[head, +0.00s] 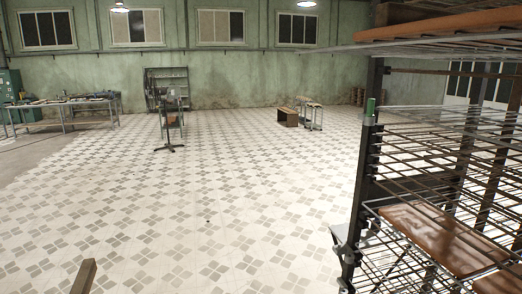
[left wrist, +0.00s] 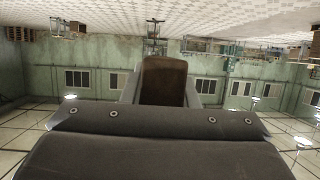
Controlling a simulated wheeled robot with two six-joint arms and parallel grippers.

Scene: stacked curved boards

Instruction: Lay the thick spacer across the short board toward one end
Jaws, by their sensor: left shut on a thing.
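A brown wooden block, which looks like the thick spacer (left wrist: 163,72), sits between the fingers of my left gripper (left wrist: 164,92) in the left wrist view. The gripper is shut on it, and the block is clear of any surface there. In the head view a square-ended wooden piece (head: 84,277), probably the same spacer, rises into the bottom left edge; the gripper itself is outside that view. I cannot pick out the short board for certain. My right gripper is in neither view.
A tall wire rack (head: 362,190) stands close on the right, with a curved brown board (head: 440,238) on a lower shelf and another board (head: 450,25) on top. The tiled floor (head: 200,190) ahead is open. A workbench (head: 70,108) stands far left.

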